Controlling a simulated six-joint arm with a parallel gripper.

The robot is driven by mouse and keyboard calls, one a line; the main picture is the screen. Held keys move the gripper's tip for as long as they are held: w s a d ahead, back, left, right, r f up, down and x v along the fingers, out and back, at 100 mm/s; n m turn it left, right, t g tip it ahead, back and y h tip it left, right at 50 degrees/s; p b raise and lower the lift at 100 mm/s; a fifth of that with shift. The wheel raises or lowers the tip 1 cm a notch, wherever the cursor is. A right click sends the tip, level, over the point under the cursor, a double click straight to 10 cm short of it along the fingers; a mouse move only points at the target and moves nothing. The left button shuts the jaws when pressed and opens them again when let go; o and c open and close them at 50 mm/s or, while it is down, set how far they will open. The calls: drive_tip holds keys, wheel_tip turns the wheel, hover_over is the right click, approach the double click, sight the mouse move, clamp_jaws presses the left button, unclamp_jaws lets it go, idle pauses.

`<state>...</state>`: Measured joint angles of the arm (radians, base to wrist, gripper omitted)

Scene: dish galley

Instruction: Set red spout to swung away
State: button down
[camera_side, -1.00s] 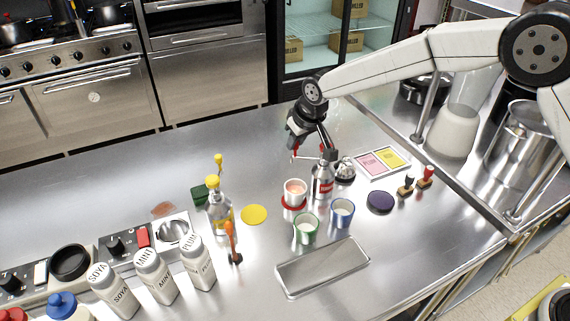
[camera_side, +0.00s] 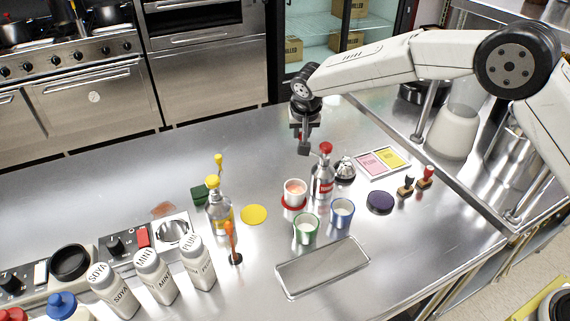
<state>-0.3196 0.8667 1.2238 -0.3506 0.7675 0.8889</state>
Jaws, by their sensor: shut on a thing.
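The red-labelled silver bottle (camera_side: 322,184) stands upright on the steel counter, right of centre. The red head of its spout (camera_side: 326,148) shows at the top. My gripper (camera_side: 304,150) points down just left of that head, at about its height. It is shut on the red spout. The dark fingertips hide the gripped end, so the spout's exact direction is hard to tell.
A cup on a red ring (camera_side: 295,192), a green cup (camera_side: 306,229) and a blue cup (camera_side: 342,213) stand close in front. A metal bell (camera_side: 345,169) is right of the bottle. A yellow-topped bottle (camera_side: 219,213) stands left. The counter behind is clear.

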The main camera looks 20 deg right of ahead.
idle(0.4)
drive_tip(key=c, duration=0.5)
unclamp_jaws()
drive_tip(key=shift+c, duration=0.2)
drive_tip(key=v, duration=0.7)
drive_tip(key=shift+r, duration=0.4)
drive_tip(key=shift+s, duration=0.1)
drive_tip(key=s+d+f+n, duration=0.1)
drive_tip(key=s+d, duration=0.4)
drive_tip(key=s, duration=0.5)
drive_tip(key=s+d+f+n+g+y, duration=0.1)
drive_tip(key=s+d+f, duration=0.3)
drive_tip(key=s, duration=0.6)
drive_tip(key=s+d+f+n, duration=0.2)
drive_tip(key=s+d, duration=0.5)
drive_tip(key=s, duration=0.2)
drive_tip(key=shift+s+d+f+g+y, duration=0.15)
drive_tip(key=shift+s+d+g+y, duration=0.15)
drive_tip(key=shift+s+g, duration=0.1)
